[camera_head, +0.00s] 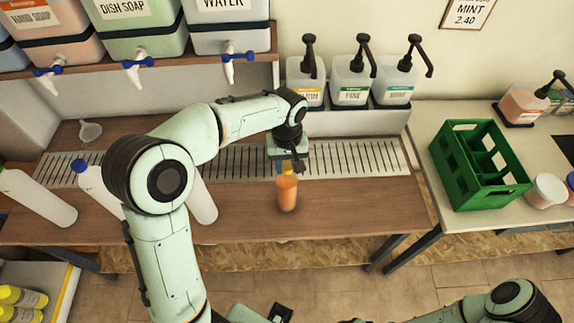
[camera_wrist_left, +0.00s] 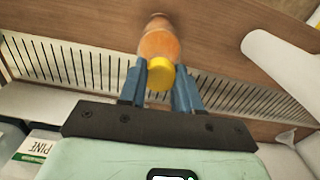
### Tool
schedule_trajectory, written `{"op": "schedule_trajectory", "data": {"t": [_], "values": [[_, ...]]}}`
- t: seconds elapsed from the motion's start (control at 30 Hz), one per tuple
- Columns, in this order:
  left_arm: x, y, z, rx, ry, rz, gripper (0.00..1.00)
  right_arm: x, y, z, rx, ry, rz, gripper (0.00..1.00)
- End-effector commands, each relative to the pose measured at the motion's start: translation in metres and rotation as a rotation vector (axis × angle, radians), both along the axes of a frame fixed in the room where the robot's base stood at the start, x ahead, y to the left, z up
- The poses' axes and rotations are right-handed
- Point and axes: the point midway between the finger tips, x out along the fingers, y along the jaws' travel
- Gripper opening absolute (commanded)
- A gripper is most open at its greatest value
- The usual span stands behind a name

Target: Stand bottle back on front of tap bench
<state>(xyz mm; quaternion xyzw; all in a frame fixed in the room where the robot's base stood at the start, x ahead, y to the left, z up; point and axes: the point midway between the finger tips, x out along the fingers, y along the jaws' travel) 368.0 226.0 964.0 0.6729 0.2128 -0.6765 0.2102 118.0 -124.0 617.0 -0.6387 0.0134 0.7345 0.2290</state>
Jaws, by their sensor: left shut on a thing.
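An orange bottle (camera_head: 287,192) is upright at the front part of the wooden tap bench (camera_head: 330,220), in front of the drip grate. In the left wrist view the bottle (camera_wrist_left: 158,42) has a yellow cap. My left gripper (camera_head: 286,166) comes down from above and is shut on the bottle near its cap; the blue fingers (camera_wrist_left: 159,78) sit on either side of the neck. I cannot tell whether the bottle's base touches the bench. My right arm lies low at the bottom right, and what seems its gripper (camera_head: 280,313) is cut by the bottom edge.
White bottles (camera_head: 38,198) stand on the bench at left, partly behind my arm. A slotted grate (camera_head: 345,157) runs along the back below pump dispensers (camera_head: 350,80). A green crate (camera_head: 478,165) is on the right table. The bench right of the bottle is clear.

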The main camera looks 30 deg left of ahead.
Motion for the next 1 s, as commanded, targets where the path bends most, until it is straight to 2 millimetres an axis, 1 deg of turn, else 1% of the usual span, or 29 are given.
{"op": "schedule_trajectory", "data": {"t": [0.1, 0.33, 0.47, 0.5, 0.53, 0.57, 0.83, 0.93, 1.0], "values": [[0.001, 0.000, -0.005, -0.001, -0.004, 0.000, 0.00, 0.000, 0.000, -0.001, 0.000, 0.001, 0.000, 0.64], [0.001, 0.000, -0.005, -0.001, -0.004, 0.000, 0.00, 0.000, 0.000, -0.001, 0.000, 0.000, 0.000, 0.64], [0.000, 0.000, -0.009, -0.001, -0.003, 0.000, 0.00, -0.002, 0.000, -0.004, 0.000, 0.002, 0.000, 0.64], [0.000, 0.000, -0.009, 0.000, -0.001, 0.000, 0.46, -0.002, 0.000, -0.003, 0.000, 0.002, 0.000, 0.64], [0.000, 0.000, -0.009, 0.000, -0.001, 0.000, 0.55, -0.002, 0.000, -0.003, 0.000, 0.002, 0.000, 0.64], [0.000, 0.000, -0.009, 0.000, -0.001, 0.000, 0.58, -0.002, 0.000, -0.003, 0.000, 0.002, 0.000, 0.64], [0.000, 0.000, -0.008, -0.001, -0.002, -0.001, 0.58, -0.001, 0.000, -0.002, 0.000, 0.001, -0.001, 0.64], [0.001, 0.000, -0.002, -0.001, -0.004, -0.001, 0.58, 0.000, 0.000, 0.001, 0.000, 0.000, 0.000, 0.64], [0.001, 0.000, 0.007, 0.000, -0.005, -0.001, 0.58, 0.001, 0.000, 0.002, 0.000, -0.001, 0.000, 0.64]]}}
